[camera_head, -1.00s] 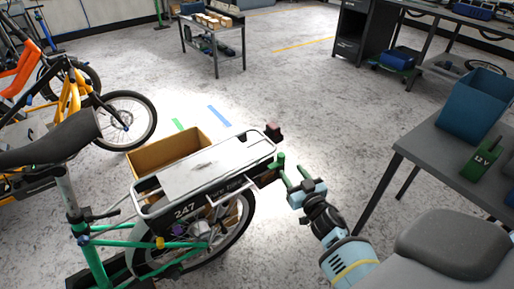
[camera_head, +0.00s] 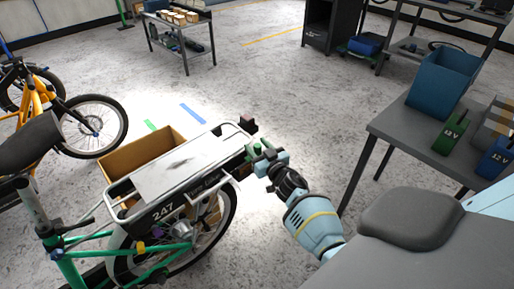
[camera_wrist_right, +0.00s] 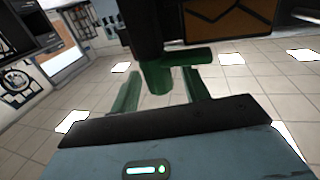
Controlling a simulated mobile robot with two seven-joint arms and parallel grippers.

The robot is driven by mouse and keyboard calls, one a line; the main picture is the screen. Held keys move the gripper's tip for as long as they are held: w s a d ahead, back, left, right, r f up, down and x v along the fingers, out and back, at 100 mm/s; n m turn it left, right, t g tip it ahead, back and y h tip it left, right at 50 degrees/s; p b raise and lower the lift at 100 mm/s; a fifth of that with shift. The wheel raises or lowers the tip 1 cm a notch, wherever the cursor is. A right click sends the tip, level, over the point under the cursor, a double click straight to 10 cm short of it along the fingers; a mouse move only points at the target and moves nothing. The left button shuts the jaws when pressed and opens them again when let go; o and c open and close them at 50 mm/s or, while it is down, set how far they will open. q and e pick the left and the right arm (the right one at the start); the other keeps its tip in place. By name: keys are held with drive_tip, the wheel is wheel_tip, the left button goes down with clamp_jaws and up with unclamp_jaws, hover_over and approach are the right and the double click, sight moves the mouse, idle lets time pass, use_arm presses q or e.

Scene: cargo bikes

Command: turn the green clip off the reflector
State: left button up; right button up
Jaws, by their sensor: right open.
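The green clip (camera_wrist_right: 157,76) shows in the right wrist view as a short upright green cylinder with a bar to the right, below a dark mount. In the head view the green clip (camera_head: 255,147) is small and partly covered by my gripper at the rear of the bike's rack. The dark reddish reflector (camera_head: 248,124) sits at the rack's rear corner. My right gripper (camera_head: 262,160) is open, its green fingers on either side of the clip; contact cannot be told. My left gripper is out of view.
The green cargo bike (camera_head: 165,249) carries a silver rack (camera_head: 172,172) marked 247. An open cardboard box (camera_head: 122,163) stands beyond it.

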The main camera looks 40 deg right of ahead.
drive_tip(key=shift+w, duration=0.15)
drive_tip(key=shift+c, duration=0.3)
drive_tip(key=c, duration=0.9)
